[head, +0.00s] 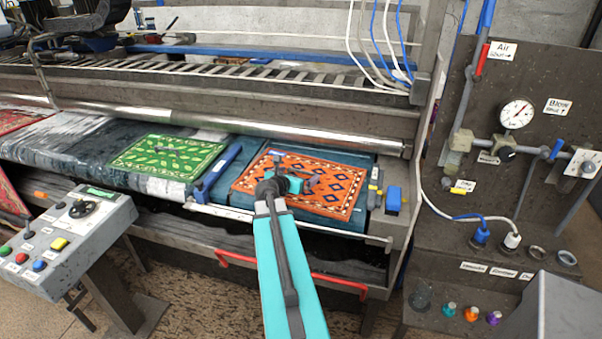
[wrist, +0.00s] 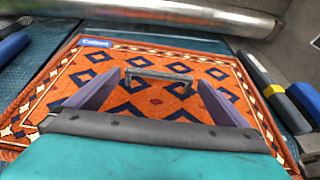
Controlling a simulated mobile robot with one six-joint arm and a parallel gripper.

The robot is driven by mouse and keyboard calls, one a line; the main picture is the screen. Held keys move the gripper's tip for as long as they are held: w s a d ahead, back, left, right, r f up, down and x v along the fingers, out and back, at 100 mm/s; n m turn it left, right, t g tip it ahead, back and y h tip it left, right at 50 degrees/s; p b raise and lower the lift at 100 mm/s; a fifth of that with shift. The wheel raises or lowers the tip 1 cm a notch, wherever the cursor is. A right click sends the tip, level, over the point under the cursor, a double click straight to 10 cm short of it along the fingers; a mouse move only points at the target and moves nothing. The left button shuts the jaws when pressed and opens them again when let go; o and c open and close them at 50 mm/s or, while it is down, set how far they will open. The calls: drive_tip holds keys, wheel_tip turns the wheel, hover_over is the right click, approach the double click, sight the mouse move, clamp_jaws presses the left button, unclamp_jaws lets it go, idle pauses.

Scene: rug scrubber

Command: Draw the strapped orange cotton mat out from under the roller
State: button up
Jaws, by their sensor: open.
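The orange mat (head: 335,201) lies flat on the blue bed, with dark blue diamonds and a patterned border. It fills much of the wrist view (wrist: 135,108). A dark strap handle (wrist: 158,74) stands across its middle, and a blue label (wrist: 95,42) sits at its far left corner. The silver roller (head: 250,129) runs behind the mat; in the wrist view (wrist: 190,14) a strip of blue bed shows between roller and mat. My gripper (wrist: 158,80) is open above the mat, one finger on each side of the strap. Contact with the strap cannot be told.
A green mat (head: 168,157) lies to the left, past a blue-ended divider (head: 217,172). A blue block (head: 393,199) and yellow-marked fitting (head: 375,196) stand at the bed's right edge. A metal rail (head: 290,227) and red bar (head: 290,274) run along the front.

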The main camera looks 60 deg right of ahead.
sight(292, 195)
drive_tip(key=p+v, duration=0.1)
drive_tip(key=v, duration=0.6)
drive_tip(key=shift+s+d+r+p, duration=0.15)
drive_tip(key=shift+r+p, duration=0.05)
drive_tip(key=shift+p, duration=1.1)
